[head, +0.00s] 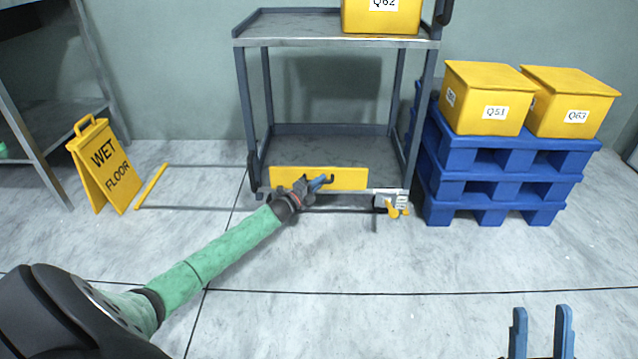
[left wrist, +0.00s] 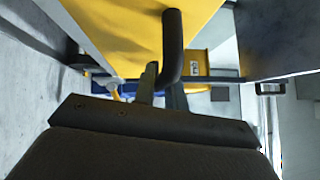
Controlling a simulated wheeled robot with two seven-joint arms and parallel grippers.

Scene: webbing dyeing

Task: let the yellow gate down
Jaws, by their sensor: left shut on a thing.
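The yellow gate (head: 345,177) is a flat panel along the front edge of the grey cart's lower shelf. It looks raised, but its exact tilt is hard to tell. A dark bent handle stands out from its face; it shows large in the left wrist view (left wrist: 172,45), against the yellow panel (left wrist: 120,28). My left gripper (head: 322,183), on the green-sleeved arm, is at the panel's middle with its fingers (left wrist: 160,85) shut on the handle. My right gripper (head: 540,332) is open and empty at the bottom right, far from the cart.
The grey cart (head: 290,37) carries a yellow box (head: 380,16) on top. A pale fitting with yellow parts (head: 392,203) sits at its lower right corner. Blue pallets (head: 490,160) hold two yellow boxes at right. A wet-floor sign (head: 103,165) stands left. The floor before the cart is clear.

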